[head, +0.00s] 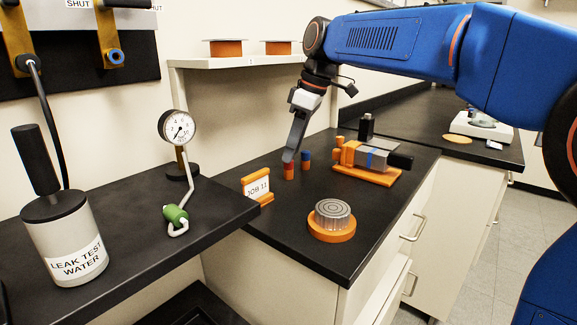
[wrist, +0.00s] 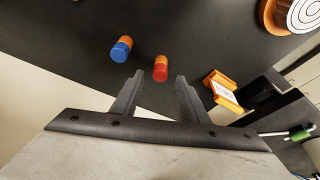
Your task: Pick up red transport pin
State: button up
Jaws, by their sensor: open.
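The red transport pin (head: 288,173) stands on the black bench, with a red part and an orange part. In the wrist view the red pin (wrist: 160,75) shows beyond and between my fingertips. My gripper (head: 289,158) points down just above it, and its tips overlap the pin's top in the head view. In the wrist view my gripper (wrist: 159,78) has its two fingers apart with nothing held. I cannot tell whether a finger touches the pin.
A blue-and-orange pin (head: 306,158) stands close beside the red one; it also shows in the wrist view (wrist: 121,49). A JOB 11 sign (head: 257,189) stands left. An orange fixture (head: 365,174) is right, and a round metal part (head: 332,213) sits in front.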

jog(key=shift+x, duration=1.25)
grip_shut()
jog(key=shift+r, duration=0.15)
jog(key=shift+r, duration=1.3)
jog(key=s+d, duration=1.1)
jog(key=d, duration=0.3)
jog(key=shift+r, duration=0.35)
jog(key=shift+d, duration=0.1)
